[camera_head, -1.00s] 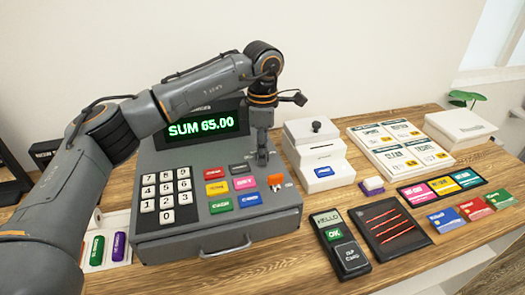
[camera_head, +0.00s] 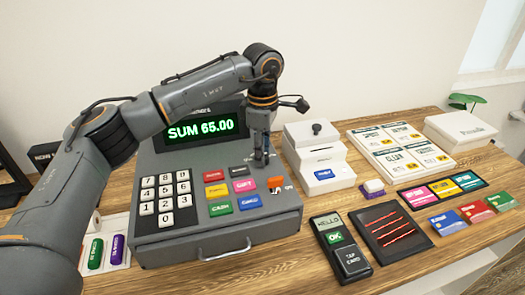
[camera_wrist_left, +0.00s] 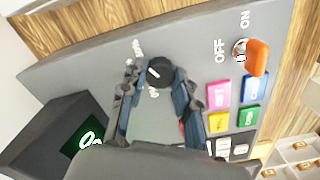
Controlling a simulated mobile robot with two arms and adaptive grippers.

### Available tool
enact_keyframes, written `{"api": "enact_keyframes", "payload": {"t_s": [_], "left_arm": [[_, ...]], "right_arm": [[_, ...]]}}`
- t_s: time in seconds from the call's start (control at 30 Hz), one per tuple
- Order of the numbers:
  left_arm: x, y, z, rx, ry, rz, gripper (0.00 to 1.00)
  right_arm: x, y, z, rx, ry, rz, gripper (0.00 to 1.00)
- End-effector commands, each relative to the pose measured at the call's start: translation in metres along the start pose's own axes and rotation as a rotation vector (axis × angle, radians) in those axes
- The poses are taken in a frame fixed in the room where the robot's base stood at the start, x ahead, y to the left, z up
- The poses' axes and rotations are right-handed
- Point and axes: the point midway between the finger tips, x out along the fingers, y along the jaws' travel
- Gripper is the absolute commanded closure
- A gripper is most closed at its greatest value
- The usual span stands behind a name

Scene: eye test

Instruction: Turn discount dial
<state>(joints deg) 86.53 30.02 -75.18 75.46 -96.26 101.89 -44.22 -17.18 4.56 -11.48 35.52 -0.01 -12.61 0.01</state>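The grey cash register (camera_head: 160,245) stands on the wooden counter, its display (camera_head: 200,129) reading SUM 65.00. In the left wrist view a round black dial (camera_wrist_left: 160,71) with a light pointer mark sits on the grey panel, with small white lettering beside it. My left gripper (camera_wrist_left: 156,74) is open, its fingers pointing down at the panel on either side of the dial. Contact with the dial cannot be made out. In the head view the left gripper (camera_head: 261,160) is at the register's upper right and hides the dial. My right gripper is not in view.
An orange switch (camera_wrist_left: 257,57) marked OFF and ON lies near the dial. Coloured keys (camera_head: 243,185) and white number keys (camera_head: 165,192) cover the panel. A white printer-like box (camera_head: 325,175) stands close right of the gripper. A card terminal (camera_head: 340,245) lies in front.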

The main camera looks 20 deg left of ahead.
Motion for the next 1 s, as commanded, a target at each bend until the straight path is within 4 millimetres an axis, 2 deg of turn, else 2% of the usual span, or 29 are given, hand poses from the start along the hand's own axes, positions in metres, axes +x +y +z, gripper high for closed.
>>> {"api": "enact_keyframes", "payload": {"t_s": [0.33, 0.47, 0.57, 0.8, 1.0], "left_arm": [[-0.001, 0.0, 0.0, 0.0, 0.0, 0.002, 0.59], [-0.009, 0.001, 0.0, 0.0, -0.001, 0.004, 0.59], [-0.025, 0.001, 0.0, -0.001, 0.0, 0.005, 0.59], [-0.076, 0.001, 0.0, 0.0, -0.001, 0.006, 0.59], [-0.108, 0.001, 0.0, -0.001, 0.0, 0.004, 0.59]], "right_arm": [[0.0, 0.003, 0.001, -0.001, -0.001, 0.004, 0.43], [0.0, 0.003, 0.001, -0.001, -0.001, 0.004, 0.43], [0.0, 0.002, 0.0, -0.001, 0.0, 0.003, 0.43], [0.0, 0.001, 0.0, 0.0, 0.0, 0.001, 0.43], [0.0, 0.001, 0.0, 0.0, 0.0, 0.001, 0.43]]}}
